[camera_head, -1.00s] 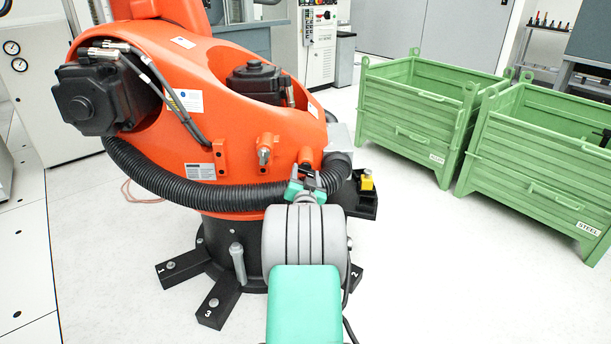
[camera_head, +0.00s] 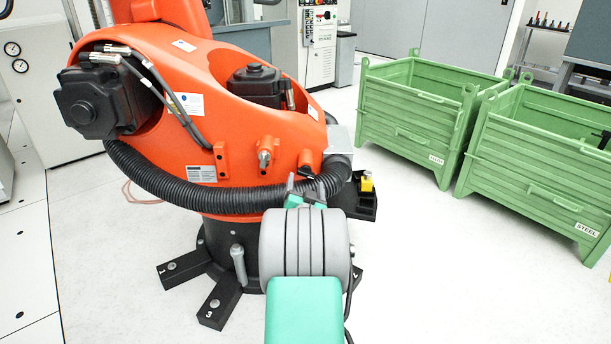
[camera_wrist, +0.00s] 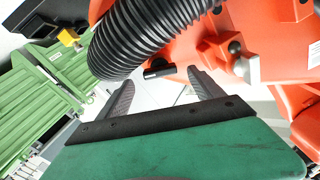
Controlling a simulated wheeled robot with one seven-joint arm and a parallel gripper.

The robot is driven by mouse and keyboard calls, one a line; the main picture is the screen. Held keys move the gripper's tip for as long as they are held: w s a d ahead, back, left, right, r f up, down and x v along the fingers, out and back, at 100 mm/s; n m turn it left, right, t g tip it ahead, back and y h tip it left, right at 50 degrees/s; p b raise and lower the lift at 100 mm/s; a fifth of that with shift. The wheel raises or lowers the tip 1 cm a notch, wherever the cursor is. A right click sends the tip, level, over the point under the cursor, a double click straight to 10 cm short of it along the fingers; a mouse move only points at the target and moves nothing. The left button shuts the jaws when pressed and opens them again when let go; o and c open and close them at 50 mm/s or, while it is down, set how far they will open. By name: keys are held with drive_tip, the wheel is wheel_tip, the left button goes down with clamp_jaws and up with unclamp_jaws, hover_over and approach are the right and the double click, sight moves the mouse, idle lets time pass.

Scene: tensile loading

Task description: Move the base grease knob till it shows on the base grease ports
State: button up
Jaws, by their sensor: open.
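The orange robot arm's base housing (camera_head: 235,140) carries a row of short stubs, which I take for the grease ports: one with a silver end (camera_head: 264,158), and one further right (camera_head: 305,158). A small dark cylinder (camera_wrist: 158,72), likely the grease knob, shows against the orange housing in the wrist view; whether it is seated on a port I cannot tell. My gripper (camera_head: 304,184) is open in front of the right stub. In the wrist view, my gripper (camera_wrist: 160,78) has its fingertips apart, with the dark cylinder between them in the picture; contact is unclear.
A ribbed black hose (camera_head: 180,188) wraps the housing close to my gripper and also looms in the wrist view (camera_wrist: 140,35). A yellow-topped block (camera_head: 366,182) sits right of it. Green crates (camera_head: 415,110) stand at the right. The floor between is clear.

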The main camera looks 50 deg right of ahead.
drive_tip(key=v, duration=0.3)
drive_tip(key=shift+s+a+p, duration=0.2)
drive_tip(key=shift+a+p, duration=0.05)
drive_tip(key=shift+p, duration=0.05)
drive_tip(key=shift+c, duration=0.4)
